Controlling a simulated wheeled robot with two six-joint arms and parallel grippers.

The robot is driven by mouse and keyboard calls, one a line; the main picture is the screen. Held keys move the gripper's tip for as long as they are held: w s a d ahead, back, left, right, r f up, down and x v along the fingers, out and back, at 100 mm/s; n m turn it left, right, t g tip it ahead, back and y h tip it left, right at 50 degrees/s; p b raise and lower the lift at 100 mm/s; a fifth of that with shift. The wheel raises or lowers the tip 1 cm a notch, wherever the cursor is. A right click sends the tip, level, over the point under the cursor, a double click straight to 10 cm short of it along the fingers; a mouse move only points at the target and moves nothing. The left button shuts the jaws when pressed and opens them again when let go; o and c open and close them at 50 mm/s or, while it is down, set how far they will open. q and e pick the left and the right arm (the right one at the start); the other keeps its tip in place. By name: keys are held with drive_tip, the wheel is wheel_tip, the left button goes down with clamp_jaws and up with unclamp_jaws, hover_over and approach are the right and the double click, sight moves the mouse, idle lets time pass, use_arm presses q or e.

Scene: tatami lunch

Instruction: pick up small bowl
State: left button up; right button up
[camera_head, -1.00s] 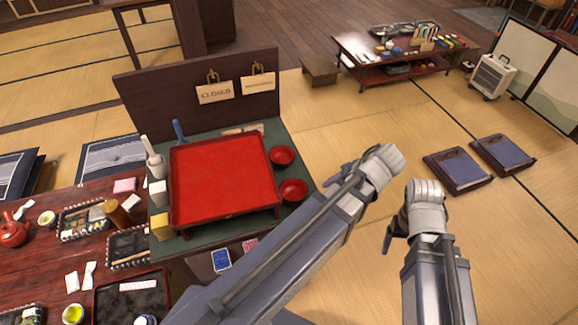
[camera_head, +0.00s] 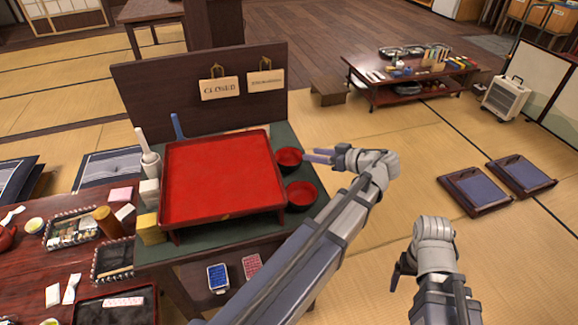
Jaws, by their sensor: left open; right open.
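Two small red bowls with dark outsides stand on the green-topped stand to the right of the red tray table. The far bowl (camera_head: 288,158) is near my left gripper (camera_head: 308,156), whose fingers point left at its right rim. I cannot tell whether they touch it. The near bowl (camera_head: 301,195) stands closer to me, just below my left gripper in the picture. Both bowls look upright and empty. My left gripper is open and holds nothing. My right gripper (camera_head: 396,272) is open and empty over the tatami floor, well away from the bowls.
The red tray table (camera_head: 222,180) fills most of the green-topped stand (camera_head: 296,135). A dark board with hanging signs (camera_head: 222,88) rises behind. A mortar and pestle (camera_head: 148,160) and a yellow block (camera_head: 150,229) stand left. Open tatami lies to the right.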

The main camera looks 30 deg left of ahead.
sight(301, 154)
use_arm(q)
drive_tip(key=shift+f+b+x, duration=0.2)
drive_tip(key=shift+b+x, duration=1)
drive_tip(key=shift+x, duration=1.95)
drive_tip(key=shift+a, duration=0.4)
drive_tip(key=shift+c, duration=0.3)
drive_tip(key=shift+d, duration=0.1)
clamp_jaws()
